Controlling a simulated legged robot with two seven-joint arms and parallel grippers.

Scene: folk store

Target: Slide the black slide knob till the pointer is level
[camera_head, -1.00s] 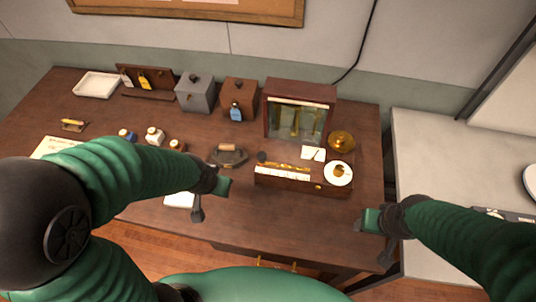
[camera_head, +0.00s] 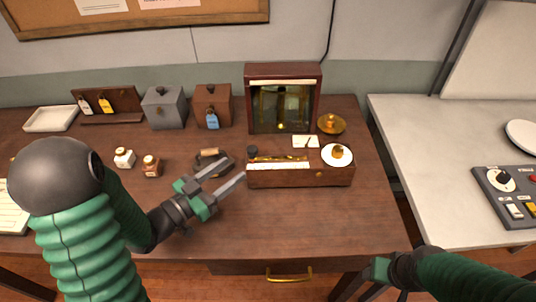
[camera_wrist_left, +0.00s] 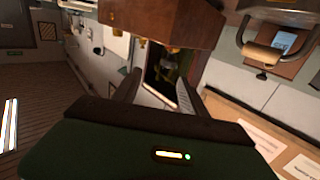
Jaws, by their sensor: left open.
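A dark wooden balance with a glass-fronted case (camera_head: 283,82) stands near the back of the desk. Its low wooden base (camera_head: 320,176) lies in front, with a brass strip (camera_head: 277,157) and a pale scale strip on top. The black slide knob (camera_head: 252,152) is at the left end of that strip. The pointer is too small to read. My left gripper (camera_head: 235,168) is open and empty, just left of the base, fingers pointing towards it and apart from the knob. The left wrist view shows dark wood beyond the fingers. My right gripper (camera_head: 378,270) hangs by the desk's front right edge; its fingers are unclear.
A dark metal tool with a wooden handle (camera_head: 213,163) lies close by the left fingers. Boxes and small jars stand left. The desk front (camera_head: 300,225) is clear.

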